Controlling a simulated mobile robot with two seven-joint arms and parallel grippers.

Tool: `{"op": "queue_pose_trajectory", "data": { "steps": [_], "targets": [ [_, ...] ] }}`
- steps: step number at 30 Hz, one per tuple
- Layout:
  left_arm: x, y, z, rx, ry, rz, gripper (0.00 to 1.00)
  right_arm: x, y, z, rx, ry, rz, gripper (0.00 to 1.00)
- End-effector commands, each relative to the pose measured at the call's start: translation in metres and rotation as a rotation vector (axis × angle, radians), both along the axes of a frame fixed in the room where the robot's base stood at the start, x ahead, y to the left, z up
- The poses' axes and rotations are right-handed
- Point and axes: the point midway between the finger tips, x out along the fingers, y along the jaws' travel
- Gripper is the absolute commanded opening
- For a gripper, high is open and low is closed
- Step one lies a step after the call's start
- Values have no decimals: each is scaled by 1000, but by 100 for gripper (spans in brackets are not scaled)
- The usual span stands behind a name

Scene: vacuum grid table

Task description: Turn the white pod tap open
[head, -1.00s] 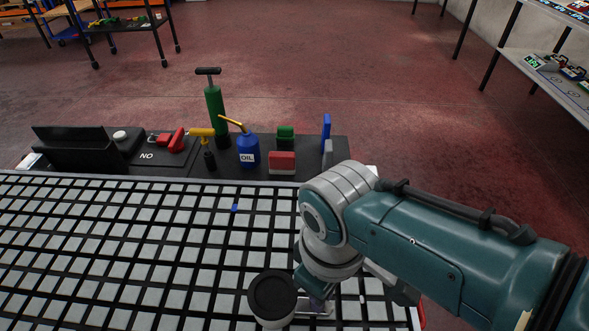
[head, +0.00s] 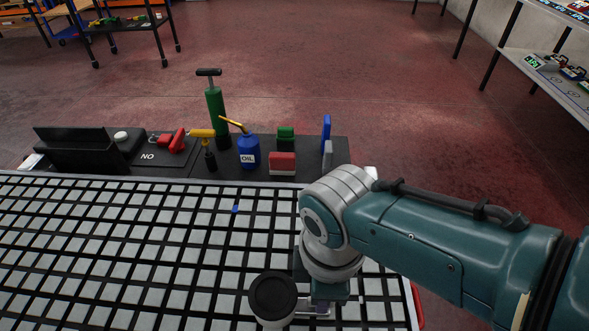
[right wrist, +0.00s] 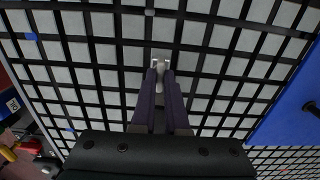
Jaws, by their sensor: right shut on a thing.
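The white pod (head: 273,321) stands on the grid table (head: 120,240) at the bottom of the head view, with a round black top. My right gripper (head: 318,309) is just to its right, low over the table. In the right wrist view its two purple fingers (right wrist: 161,72) are close together, shut on a small pale part (right wrist: 161,57), which I take for the pod's tap. Most of the tap is hidden by the fingers and by my wrist. The black gripper body hides the pod in that view. My left gripper is out of view.
Behind the table is a dark shelf with a blue oil can (head: 249,152), a green pump (head: 216,112), a yellow-handled tool (head: 202,133) and a red block (head: 283,162). A small blue square (head: 235,209) lies on the grid.

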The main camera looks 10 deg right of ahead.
Motion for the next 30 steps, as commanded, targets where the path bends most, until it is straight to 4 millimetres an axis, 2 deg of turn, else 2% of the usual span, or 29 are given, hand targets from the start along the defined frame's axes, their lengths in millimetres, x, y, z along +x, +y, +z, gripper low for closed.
{"op": "queue_pose_trajectory", "data": {
  "steps": [14,15,23,30],
  "targets": [
    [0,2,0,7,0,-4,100,0,0,0,1,0,14,0],
    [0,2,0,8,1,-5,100,0,0,0,1,0,14,14],
    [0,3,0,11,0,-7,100,0,0,0,0,1,13,42],
    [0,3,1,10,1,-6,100,0,0,1,0,0,13,42]
  ]
}}
